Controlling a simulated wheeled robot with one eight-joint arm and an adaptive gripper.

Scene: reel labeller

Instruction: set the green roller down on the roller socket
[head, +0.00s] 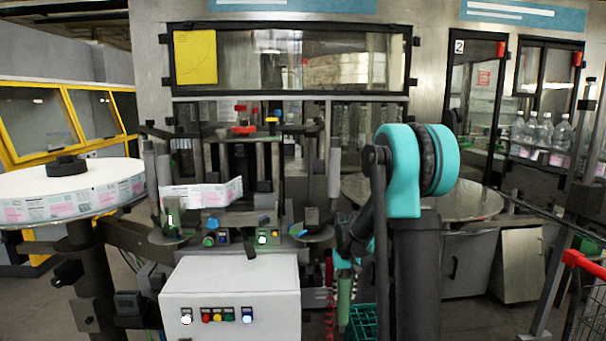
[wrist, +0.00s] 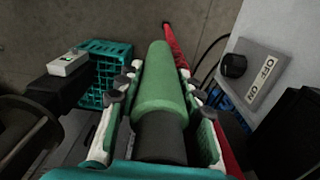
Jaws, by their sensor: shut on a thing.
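The green roller (head: 344,298) hangs roughly upright below my gripper (head: 345,262) in the head view, to the right of the white control box. In the wrist view, the green roller (wrist: 160,85) lies between the two fingers of my gripper (wrist: 159,85), which is shut on it. Its dark grey end (wrist: 160,137) is nearest the wrist camera, and its green end points away. I cannot make out the roller socket for certain in either view.
A teal crate (head: 362,322) stands on the floor below; it also shows in the wrist view (wrist: 108,72). A red upright thing (head: 329,300) stands close beside the roller. The white control box (head: 230,300) is left of it. A large label reel (head: 70,185) is far left.

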